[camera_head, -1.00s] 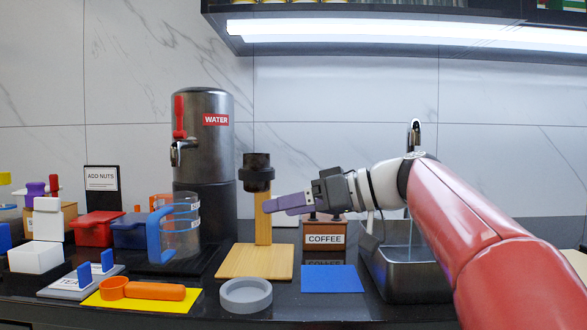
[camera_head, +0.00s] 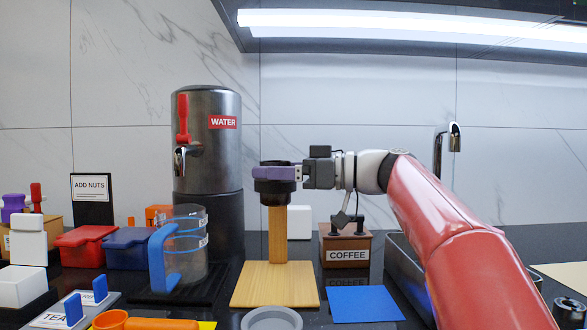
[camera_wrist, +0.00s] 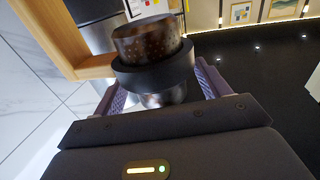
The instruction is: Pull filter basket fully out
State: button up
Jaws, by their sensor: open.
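The filter basket (camera_head: 274,190) is a dark round cup with a black collar, held upright at the top of a wooden stand (camera_head: 278,236). In the wrist view, the basket (camera_wrist: 148,43) shows a perforated dark metal body and a thick black ring, beside the stand's wooden arm (camera_wrist: 62,38). My gripper (camera_head: 274,173) is at the basket's height, reaching in from the right. In the wrist view, the purple fingers of my gripper (camera_wrist: 161,92) are apart, one on each side of the basket. I cannot tell whether they touch it.
A steel water dispenser (camera_head: 207,140) and a clear jug with a blue handle (camera_head: 186,250) stand to the left. A coffee box (camera_head: 346,247), a blue mat (camera_head: 365,304) and a sink (camera_head: 400,262) lie to the right. A grey ring (camera_head: 272,319) lies in front.

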jog(key=shift+a, duration=0.1)
jog(key=c, duration=1.4)
jog(key=shift+o, duration=0.2)
jog(key=shift+r+p, duration=0.55)
jog(key=shift+r, duration=0.25)
jog(key=shift+r+p, duration=0.4)
jog(key=shift+r, duration=3.3)
